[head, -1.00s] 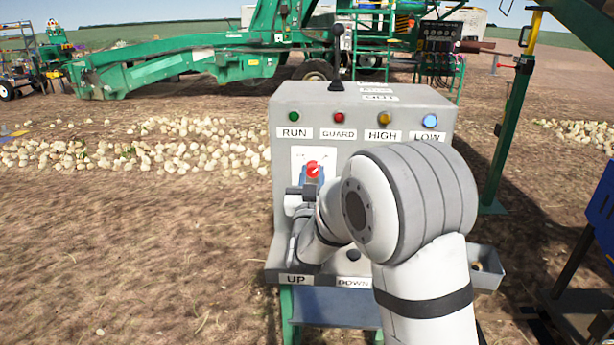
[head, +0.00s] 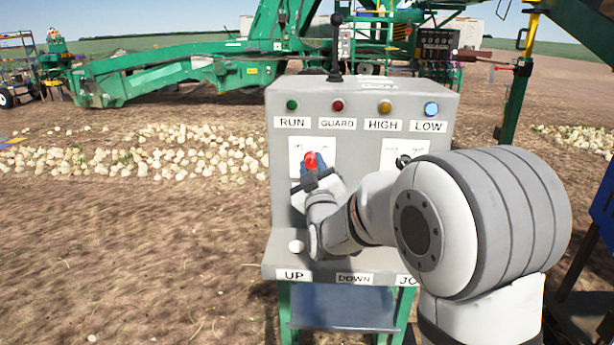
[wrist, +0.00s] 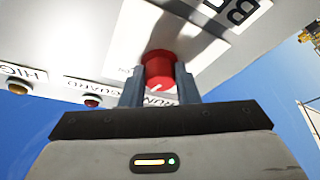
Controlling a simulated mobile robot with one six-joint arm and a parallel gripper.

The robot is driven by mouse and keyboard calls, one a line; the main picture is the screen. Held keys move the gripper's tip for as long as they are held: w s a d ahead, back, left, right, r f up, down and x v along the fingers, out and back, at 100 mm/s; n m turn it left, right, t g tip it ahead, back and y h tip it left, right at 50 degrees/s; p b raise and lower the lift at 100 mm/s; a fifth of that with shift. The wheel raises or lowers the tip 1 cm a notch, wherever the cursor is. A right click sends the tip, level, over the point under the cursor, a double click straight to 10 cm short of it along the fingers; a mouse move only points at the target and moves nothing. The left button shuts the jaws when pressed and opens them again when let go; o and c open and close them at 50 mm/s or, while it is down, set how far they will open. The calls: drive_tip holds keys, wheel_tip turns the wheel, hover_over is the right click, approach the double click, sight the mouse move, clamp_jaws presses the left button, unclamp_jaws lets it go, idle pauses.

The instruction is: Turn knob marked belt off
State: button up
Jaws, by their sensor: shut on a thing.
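A red knob (head: 311,161) sits on a white plate (head: 297,146) at the left of the grey control panel (head: 354,105). The plate's small lettering is too small to read in the head view. My gripper (head: 313,174) is at the red knob, shut on it. In the wrist view the red knob (wrist: 159,69) is between the two fingers of my gripper (wrist: 159,85), with a white pointer mark on its face. Part of a large label (wrist: 225,12) shows beyond it, upside down and cut off.
Above the knob are RUN, GUARD, HIGH and LOW labels with lamps, the blue one (head: 431,109) at the right. A second white plate with a black knob (head: 403,161) is to the right. A lower shelf (head: 345,273) carries UP and DOWN labels. A black-topped lever (head: 336,45) stands above the panel.

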drive_tip(key=n+g+y+b, duration=0.1)
drive_tip(key=n, duration=0.3)
drive_tip(key=n+g+y+b, duration=0.1)
drive_tip(key=n+b, duration=0.1)
drive_tip(key=n, duration=0.2)
drive_tip(key=shift+d+g, duration=0.15)
drive_tip(key=shift+g, duration=0.15)
drive_tip(key=n+g+b, duration=0.1)
drive_tip(key=n, duration=0.1)
drive_tip(key=n+g+b, duration=0.1)
drive_tip(key=n, duration=0.1)
drive_tip(key=shift+r+n, duration=0.2)
drive_tip(key=shift+n, duration=0.2)
drive_tip(key=shift+b, duration=0.3)
drive_tip(key=o, duration=1)
drive_tip(key=shift+v, duration=3.95)
